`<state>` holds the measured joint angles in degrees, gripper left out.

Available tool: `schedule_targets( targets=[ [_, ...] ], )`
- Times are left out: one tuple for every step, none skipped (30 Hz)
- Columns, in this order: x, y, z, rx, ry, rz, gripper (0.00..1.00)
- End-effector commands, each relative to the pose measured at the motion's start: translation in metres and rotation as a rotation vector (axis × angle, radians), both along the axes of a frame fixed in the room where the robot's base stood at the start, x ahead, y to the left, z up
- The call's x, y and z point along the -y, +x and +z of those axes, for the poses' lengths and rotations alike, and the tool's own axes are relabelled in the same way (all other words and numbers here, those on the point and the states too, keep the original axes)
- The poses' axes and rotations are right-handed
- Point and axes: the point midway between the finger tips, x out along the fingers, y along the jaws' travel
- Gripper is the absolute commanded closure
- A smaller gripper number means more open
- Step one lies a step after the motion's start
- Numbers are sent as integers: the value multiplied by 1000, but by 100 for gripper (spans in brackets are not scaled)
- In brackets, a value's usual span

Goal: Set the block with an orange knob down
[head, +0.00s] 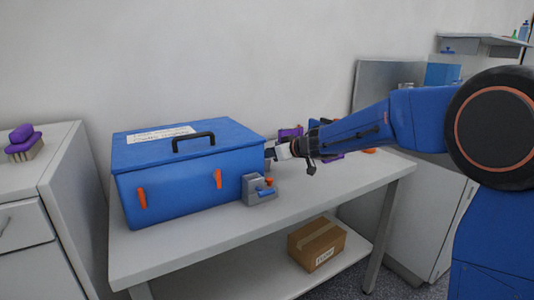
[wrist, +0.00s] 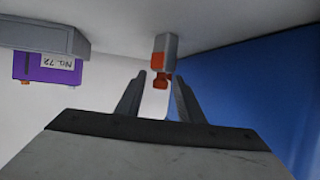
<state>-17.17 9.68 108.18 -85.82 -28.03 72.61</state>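The grey block with an orange knob (wrist: 167,45) shows in the wrist view just beyond my fingertips, beside a blue wall. Its orange-red knob (wrist: 162,80) points toward my gripper. My gripper (wrist: 160,82) is open, with a finger on each side of the knob and visible gaps between. The block appears to stand against the pale surface at the top of this upside-down view. In the head view my gripper (head: 276,152) is low over the table by the blue box's right side. I cannot make out this block clearly there.
The blue box (head: 190,185) with a black handle fills the table's left. A purple item labelled No. 72 (wrist: 35,68) is nearby. The table's front right is clear.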

Motion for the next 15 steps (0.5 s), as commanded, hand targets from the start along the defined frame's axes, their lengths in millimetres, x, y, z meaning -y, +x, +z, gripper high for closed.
schedule_targets(
  targets=[
    [0,0,0,0,0,0,66],
    [0,0,0,0,0,0,66],
    [0,0,0,0,0,0,66],
    [0,0,0,0,0,0,66],
    [0,0,0,0,0,0,66],
    [0,0,0,0,0,0,66],
    [0,0,0,1,-1,0,66],
    [0,0,1,1,-1,0,66],
    [0,0,3,1,-1,1,66],
    [1,-1,4,1,-1,1,66],
    [3,-2,5,2,-2,0,66],
    [6,-5,6,1,-1,-1,66],
    [8,-7,8,1,0,-1,66],
    [11,-10,10,1,0,-1,66],
    [16,-14,12,1,0,-1,66]
  ],
)
